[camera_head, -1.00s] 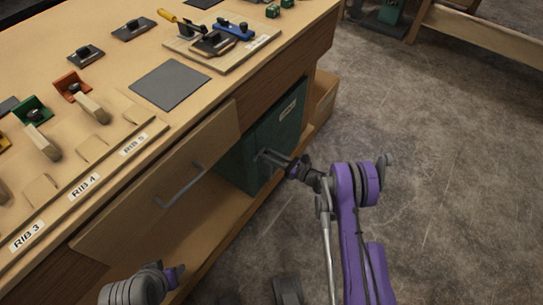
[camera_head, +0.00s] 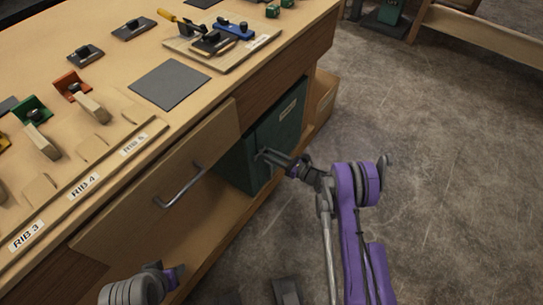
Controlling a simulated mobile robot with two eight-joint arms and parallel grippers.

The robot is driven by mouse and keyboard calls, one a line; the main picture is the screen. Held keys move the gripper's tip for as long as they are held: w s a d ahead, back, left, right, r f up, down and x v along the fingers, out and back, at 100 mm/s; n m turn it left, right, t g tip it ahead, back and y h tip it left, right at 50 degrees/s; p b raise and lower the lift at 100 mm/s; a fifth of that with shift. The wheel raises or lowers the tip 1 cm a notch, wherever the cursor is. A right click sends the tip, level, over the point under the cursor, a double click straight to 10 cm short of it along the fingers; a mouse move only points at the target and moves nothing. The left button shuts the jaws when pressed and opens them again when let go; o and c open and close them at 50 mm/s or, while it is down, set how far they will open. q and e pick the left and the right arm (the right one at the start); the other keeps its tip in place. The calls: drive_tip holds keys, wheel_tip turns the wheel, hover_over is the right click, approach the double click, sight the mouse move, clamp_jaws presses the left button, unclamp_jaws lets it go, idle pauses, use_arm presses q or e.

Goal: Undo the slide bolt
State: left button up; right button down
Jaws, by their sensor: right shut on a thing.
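A dark green cabinet (camera_head: 243,172) stands on the shelf under the bench, with a pale label (camera_head: 288,110) on its side. My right gripper (camera_head: 264,156) reaches in from the right with its fingertips at the cabinet's front. It is shut on a small part there, which looks to be the slide bolt; the fingers hide most of it, so I cannot tell the bolt's position. My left gripper (camera_head: 175,276) is low at the bottom left, apart from the cabinet, and its jaws are too small to read.
A wooden panel with a grey bar handle (camera_head: 182,188) hangs at the bench front, left of the cabinet. The bench top (camera_head: 130,65) carries blocks, coloured clamps and a dark square mat (camera_head: 170,84). The concrete floor (camera_head: 440,170) at right is open.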

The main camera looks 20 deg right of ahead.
drive_tip(key=shift+w+d+f+b, duration=0.1)
drive_tip(key=shift+w+d+b, duration=0.25)
drive_tip(key=shift+w+d, duration=0.55)
drive_tip(key=shift+s+d, duration=0.1)
drive_tip(key=shift+d, duration=0.05)
drive_tip(key=c, duration=0.7)
unclamp_jaws()
drive_tip(key=p+v, duration=0.1)
drive_tip(key=v, duration=1)
